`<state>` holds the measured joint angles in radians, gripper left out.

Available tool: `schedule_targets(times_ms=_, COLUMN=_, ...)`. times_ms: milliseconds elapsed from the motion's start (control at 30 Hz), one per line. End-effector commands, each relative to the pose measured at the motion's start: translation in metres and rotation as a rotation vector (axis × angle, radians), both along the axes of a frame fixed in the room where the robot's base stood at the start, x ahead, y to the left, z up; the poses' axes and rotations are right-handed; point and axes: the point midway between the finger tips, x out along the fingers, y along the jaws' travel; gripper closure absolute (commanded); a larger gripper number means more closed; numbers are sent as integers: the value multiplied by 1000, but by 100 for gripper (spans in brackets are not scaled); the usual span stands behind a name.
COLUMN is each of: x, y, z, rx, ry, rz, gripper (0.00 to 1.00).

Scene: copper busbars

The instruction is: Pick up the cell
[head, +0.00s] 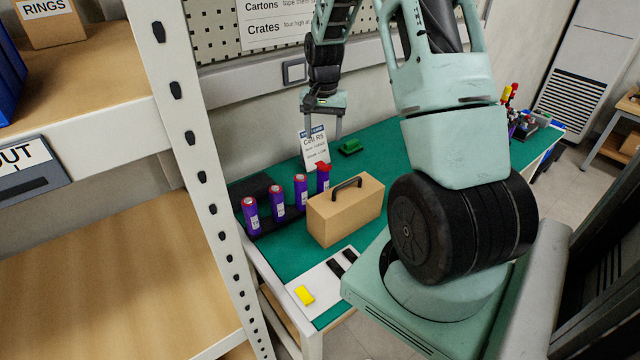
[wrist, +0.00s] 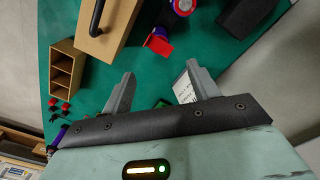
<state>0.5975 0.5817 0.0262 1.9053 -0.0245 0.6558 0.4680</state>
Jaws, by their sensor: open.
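Several purple cells with red tops stand upright in a row at the left of the green bench in the head view: a front one (head: 250,216), two behind it (head: 277,203) (head: 301,191), and a rear one (head: 323,177) whose red top looks different. In the wrist view a red-and-purple cell (wrist: 159,42) shows beyond my fingers, and another (wrist: 183,6) is cut off at the top edge. My gripper (head: 322,134) is open and empty, fingers downward, above the bench behind the row. Its spread fingers also show in the wrist view (wrist: 158,82).
A tan box with a black handle (head: 346,212) stands right beside the cells. A label card (head: 314,149) stands behind them, near my gripper. A green block (head: 349,147) lies to its right. A shelf post (head: 190,150) rises at left.

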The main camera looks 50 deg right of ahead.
Motion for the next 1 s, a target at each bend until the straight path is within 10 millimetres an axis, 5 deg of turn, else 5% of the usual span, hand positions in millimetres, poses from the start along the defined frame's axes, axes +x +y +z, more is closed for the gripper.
schedule_targets(times_ms=333, x=-1, y=1, z=-69, rx=3, ry=3, rz=2, gripper=40)
schedule_targets(times_ms=1000, x=-2, y=3, z=-136, rx=1, ry=1, rz=3, gripper=40)
